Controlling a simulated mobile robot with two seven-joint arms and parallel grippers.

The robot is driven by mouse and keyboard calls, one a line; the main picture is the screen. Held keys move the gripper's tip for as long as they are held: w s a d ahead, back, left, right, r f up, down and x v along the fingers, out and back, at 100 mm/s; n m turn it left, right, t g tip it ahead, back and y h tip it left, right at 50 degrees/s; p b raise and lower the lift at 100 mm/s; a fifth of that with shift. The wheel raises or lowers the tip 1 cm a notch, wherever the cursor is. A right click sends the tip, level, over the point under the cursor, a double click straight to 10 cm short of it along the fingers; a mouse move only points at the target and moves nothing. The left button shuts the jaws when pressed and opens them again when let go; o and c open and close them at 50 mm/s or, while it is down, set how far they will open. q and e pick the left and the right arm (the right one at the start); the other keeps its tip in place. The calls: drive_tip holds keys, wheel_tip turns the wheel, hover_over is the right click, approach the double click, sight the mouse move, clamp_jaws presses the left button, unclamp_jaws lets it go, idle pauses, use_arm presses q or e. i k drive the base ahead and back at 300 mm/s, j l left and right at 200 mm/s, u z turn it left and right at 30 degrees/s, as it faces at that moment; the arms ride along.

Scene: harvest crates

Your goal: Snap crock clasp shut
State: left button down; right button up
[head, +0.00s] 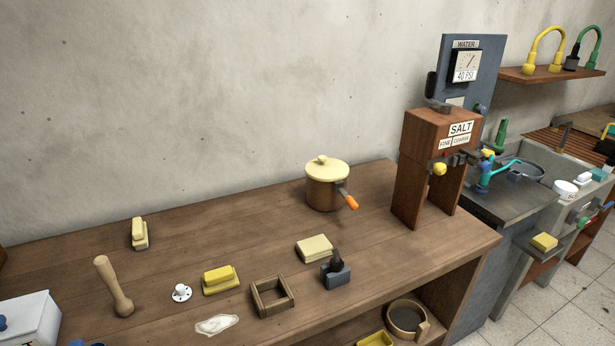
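A brown crock (324,195) with a cream lid (327,170) stands upright on the wooden bench near the wall. The lid sits on top of the crock. A clasp lever with an orange tip (351,202) sticks out from the crock's right side, angled down and to the right. Whether the clasp is latched cannot be told at this size. Neither of my grippers shows in the head view.
A wooden salt dispenser (433,124) stands right of the crock. In front lie a cream block (314,247), a grey block with a dark handle (336,276), a wooden frame (272,297) and a wooden masher (115,287). The bench around the crock is clear.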

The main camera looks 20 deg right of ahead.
sight(354, 206)
drive_tip(key=k+l, duration=0.1)
drive_tip(key=l, duration=0.3)
drive_tip(key=k+l, duration=0.1)
drive_tip(key=l, duration=0.3)
drive_tip(key=l+u, duration=0.1)
drive_tip(key=l, duration=0.25)
drive_tip(key=k+l, duration=0.2)
drive_tip(key=l, duration=0.2)
